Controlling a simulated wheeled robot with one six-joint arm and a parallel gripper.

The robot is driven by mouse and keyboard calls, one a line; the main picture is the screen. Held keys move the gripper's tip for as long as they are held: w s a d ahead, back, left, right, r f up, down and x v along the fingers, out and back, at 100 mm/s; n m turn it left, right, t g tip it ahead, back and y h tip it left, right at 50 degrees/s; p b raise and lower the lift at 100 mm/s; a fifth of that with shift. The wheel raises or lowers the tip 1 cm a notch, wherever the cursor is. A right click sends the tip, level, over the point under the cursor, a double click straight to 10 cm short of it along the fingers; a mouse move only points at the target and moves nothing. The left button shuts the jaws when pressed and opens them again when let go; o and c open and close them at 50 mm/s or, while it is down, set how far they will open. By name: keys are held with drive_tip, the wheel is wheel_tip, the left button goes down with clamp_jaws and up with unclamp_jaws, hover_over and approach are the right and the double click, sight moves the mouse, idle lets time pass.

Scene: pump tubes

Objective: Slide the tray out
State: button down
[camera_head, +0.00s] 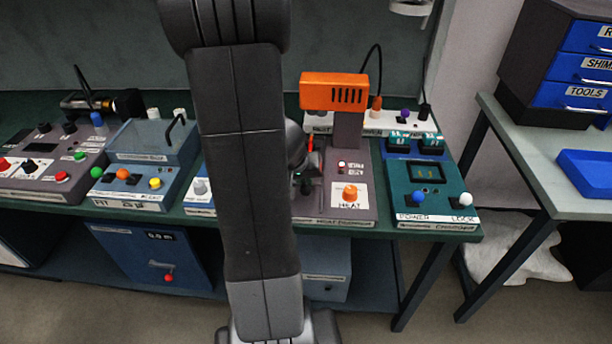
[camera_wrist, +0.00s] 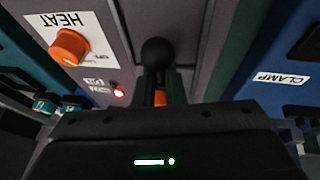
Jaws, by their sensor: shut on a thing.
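My gripper (camera_head: 303,172) is at the left side of the heat station (camera_head: 366,205), mostly hidden behind my own arm in the head view. In the wrist view, my gripper (camera_wrist: 160,80) is shut on a dark part with a round black knob (camera_wrist: 158,52) at its end, beside the station's grey panel. A small orange patch (camera_wrist: 160,98) shows between the fingers. The tray cannot be told apart clearly from the station in either view.
The heat station has an orange head (camera_head: 334,91) on a post, an orange dial (camera_head: 350,193) and a lit red lamp (camera_wrist: 118,92). The teal power station (camera_head: 430,180) stands to its right. A blue panel labelled CLAMP (camera_wrist: 280,78) is close by on the other side.

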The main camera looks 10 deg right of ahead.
drive_tip(key=s+b, duration=0.1)
drive_tip(key=s, duration=0.1)
drive_tip(key=s+a, duration=0.1)
drive_tip(key=s, duration=0.1)
drive_tip(key=s+a+b, duration=0.1)
drive_tip(key=s, duration=0.1)
drive_tip(key=shift+s+f+b, duration=0.15)
drive_tip(key=shift+s+b, duration=0.2)
drive_tip(key=shift+s, duration=0.05)
drive_tip(key=shift+s+d, duration=0.1)
drive_tip(key=shift+f, duration=0.1)
drive_tip(key=c, duration=1.3)
unclamp_jaws()
drive_tip(key=shift+s, duration=0.1)
drive_tip(key=shift+r, duration=0.35)
drive_tip(key=p+v, duration=0.3)
drive_tip(key=v, duration=1)
drive_tip(key=shift+a+r+p, duration=0.15)
drive_tip(key=shift+a+p, duration=0.1)
drive_tip(key=shift+p, duration=0.15)
